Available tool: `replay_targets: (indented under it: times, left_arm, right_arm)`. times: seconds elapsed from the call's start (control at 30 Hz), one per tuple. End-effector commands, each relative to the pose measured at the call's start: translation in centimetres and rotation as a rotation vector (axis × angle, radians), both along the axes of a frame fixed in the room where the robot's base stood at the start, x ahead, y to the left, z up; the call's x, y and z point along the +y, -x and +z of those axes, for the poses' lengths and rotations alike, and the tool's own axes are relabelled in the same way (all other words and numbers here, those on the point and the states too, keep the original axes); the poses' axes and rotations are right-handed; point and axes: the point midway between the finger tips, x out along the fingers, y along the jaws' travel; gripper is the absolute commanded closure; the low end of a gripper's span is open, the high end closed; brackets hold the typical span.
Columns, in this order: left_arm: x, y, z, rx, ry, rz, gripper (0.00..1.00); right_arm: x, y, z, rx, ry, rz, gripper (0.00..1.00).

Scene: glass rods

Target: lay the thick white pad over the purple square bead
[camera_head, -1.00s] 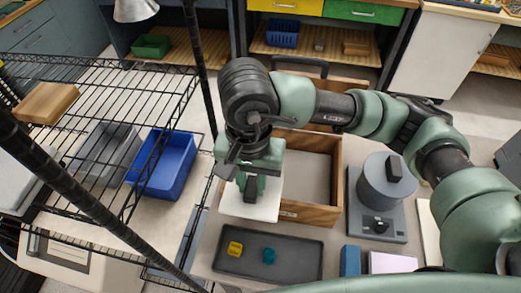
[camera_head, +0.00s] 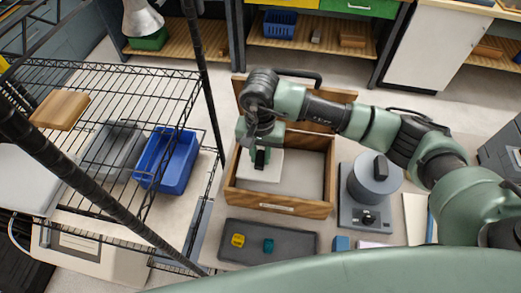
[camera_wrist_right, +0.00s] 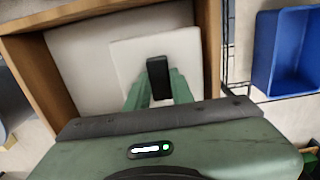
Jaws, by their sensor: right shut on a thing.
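The thick white pad (camera_head: 262,168) is in my right gripper (camera_head: 261,160), at the left side of the open wooden box (camera_head: 275,205). In the right wrist view the pad (camera_wrist_right: 127,55) lies flat beneath the fingers (camera_wrist_right: 158,78), within the box walls over a pale floor. I cannot tell whether it touches that floor. I see no purple square bead; the pad and gripper hide part of the box. My left gripper is not in view.
A dark tray (camera_head: 290,247) in front of the box holds a yellow bead (camera_head: 238,240) and a teal bead (camera_head: 268,245). A grey device (camera_head: 375,185) stands right of the box. A wire rack with a blue bin (camera_head: 178,163) is at left. The box's right half is clear.

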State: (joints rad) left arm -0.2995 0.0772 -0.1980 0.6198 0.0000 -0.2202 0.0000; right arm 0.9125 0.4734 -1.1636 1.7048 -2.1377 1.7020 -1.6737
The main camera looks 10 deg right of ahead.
Motion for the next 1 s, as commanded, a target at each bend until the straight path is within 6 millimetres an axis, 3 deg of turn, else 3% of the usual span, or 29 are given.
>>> replay_targets:
  times: [0.03,0.1,0.53,0.57,0.63,1.0]
  left_arm:
    - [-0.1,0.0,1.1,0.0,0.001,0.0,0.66]
    - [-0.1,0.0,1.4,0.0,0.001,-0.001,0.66]
    - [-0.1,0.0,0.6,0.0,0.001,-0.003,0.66]
    - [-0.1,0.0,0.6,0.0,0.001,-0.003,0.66]
    - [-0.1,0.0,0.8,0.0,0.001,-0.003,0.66]
    - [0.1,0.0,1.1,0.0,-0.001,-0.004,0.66]
  right_arm:
    - [0.0,-0.1,0.2,0.003,-0.001,-0.002,1.0]
    - [-0.1,-0.3,-0.3,0.001,0.0,-0.001,1.0]
    - [-0.1,-0.4,-1.1,-0.003,-0.001,0.0,1.0]
    - [-0.1,-0.4,-1.1,-0.003,-0.001,0.0,0.74]
    - [-0.1,-0.4,-0.9,-0.001,-0.001,0.0,0.55]
    - [-0.1,-0.4,-0.7,0.0,-0.001,0.0,0.55]
